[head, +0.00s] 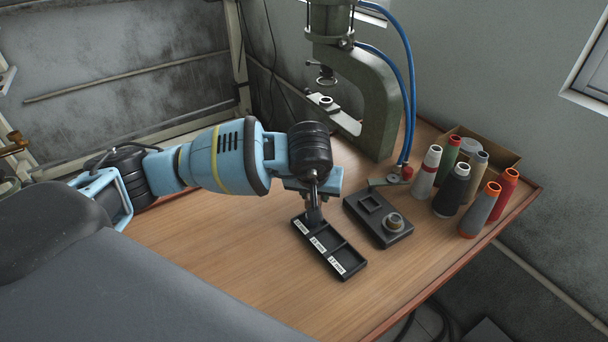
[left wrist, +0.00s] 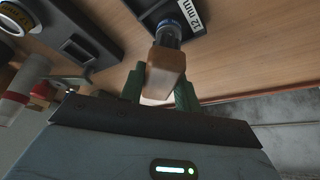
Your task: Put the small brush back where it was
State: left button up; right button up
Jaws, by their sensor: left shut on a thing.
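My left gripper (head: 313,198) is over the far end of a black tray (head: 347,270) with labelled compartments in the head view. In the left wrist view its green fingers (left wrist: 158,88) are shut on the small brush (left wrist: 166,68), which has a tan block-like handle and a dark round end with a blue band. The brush's dark end (head: 315,214) points down at the tray's far compartment. I cannot tell whether it touches the tray floor. A "12 mm" label (left wrist: 188,14) shows beside it in the left wrist view. My right gripper is not in view.
A dark block fixture (head: 378,219) with a square recess and a ring stands right of the tray. A green press (head: 375,95) with blue hoses stands behind. Several thread cones (head: 452,190) and a cardboard box (head: 490,150) are at the right. The table front (head: 240,265) is clear.

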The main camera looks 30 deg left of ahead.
pick_arm(q)
jog(key=w+a, duration=0.2)
jog(key=w, duration=0.1)
jog(key=w+a, duration=0.2)
jog(key=w, duration=0.1)
jog(key=w+a+f, duration=0.1)
jog(key=w+a, duration=0.2)
jog(key=shift+w+a, duration=0.1)
jog(key=shift+w, duration=0.15)
jog(key=shift+w+a+f, duration=0.15)
jog(key=shift+w+f, duration=0.05)
jog(key=shift+f, duration=0.1)
notch_tip(320, 180, down, 3)
jog(key=shift+f+b, duration=0.2)
jog(key=shift+b, duration=0.1)
jog(key=shift+r, duration=0.15)
jog(key=o, duration=0.5)
jog(key=shift+f, duration=0.2)
jog(key=o, duration=0.4)
jog(key=shift+o, duration=0.2)
